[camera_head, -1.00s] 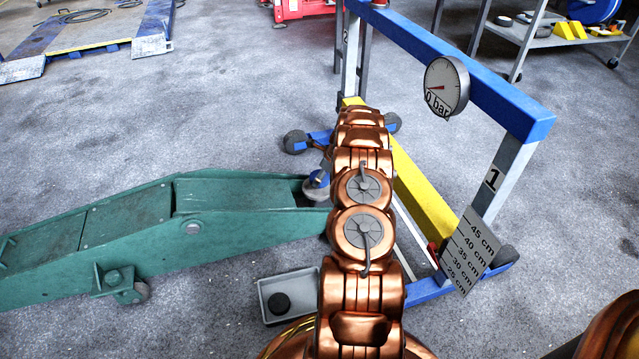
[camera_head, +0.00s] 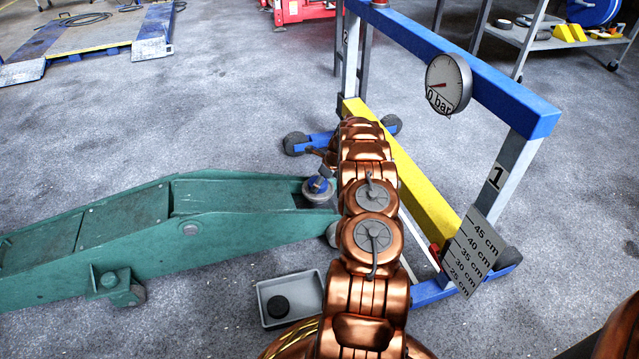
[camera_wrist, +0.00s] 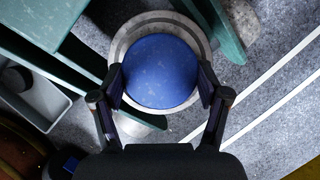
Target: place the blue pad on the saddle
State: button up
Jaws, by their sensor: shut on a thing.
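The blue pad (camera_wrist: 160,70) is a round disc, seen from above in the wrist view. My gripper (camera_wrist: 161,86) is shut on it, with one finger on each side. The grey round saddle (camera_wrist: 122,48) shows as a ring around and beneath the pad. I cannot tell whether pad and saddle touch. My gripper is mostly hidden behind my copper arm in the head view.
A blue press frame with a yellow beam (camera_head: 428,190), a gauge (camera_head: 447,84) and a height scale (camera_head: 472,252) stands to the right. A grey tray (camera_head: 312,290) holding a black puck (camera_head: 278,306) lies in front of the jack. Open floor lies behind the jack.

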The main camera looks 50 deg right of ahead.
jog(key=shift+f, duration=0.1)
jog(key=o, duration=1.3)
jog(key=shift+r, duration=0.4)
jog(key=p+v, duration=0.3)
jog(key=v, duration=0.8)
jog(key=shift+p, duration=0.3)
